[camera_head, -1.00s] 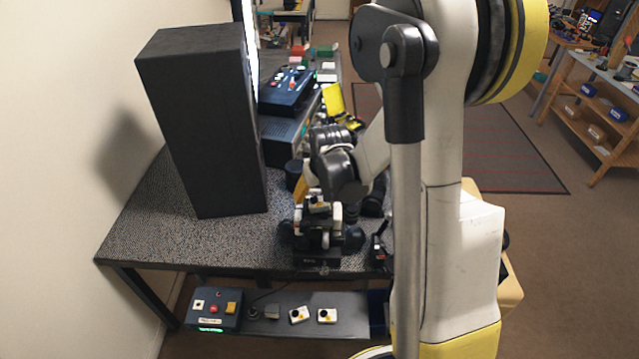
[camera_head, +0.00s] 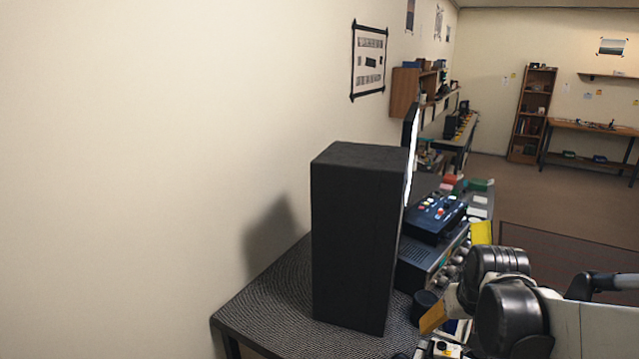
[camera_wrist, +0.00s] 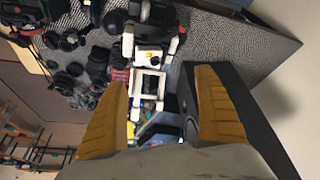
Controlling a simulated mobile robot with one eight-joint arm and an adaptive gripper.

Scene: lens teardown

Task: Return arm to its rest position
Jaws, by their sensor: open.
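My gripper (camera_wrist: 160,100) shows in the wrist view as two yellow fingers spread wide apart with nothing held between them. A white square-framed device (camera_wrist: 150,83) and a white-and-black fixture (camera_wrist: 150,52) lie beyond the fingers, over the patterned tabletop. In the head view my dark wrist joints and pale forearm fill the lower right, at the table's right side. A yellow finger (camera_head: 433,317) shows beside the wrist, and the rest of the gripper is cut off or hidden there.
A tall black box (camera_head: 358,240) stands on the patterned table (camera_head: 265,310), left of my arm. Behind it are a blue control box (camera_head: 432,218) and a dark unit (camera_head: 418,265). Black round parts (camera_wrist: 75,70) lie left in the wrist view. Open floor (camera_head: 520,200) lies behind.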

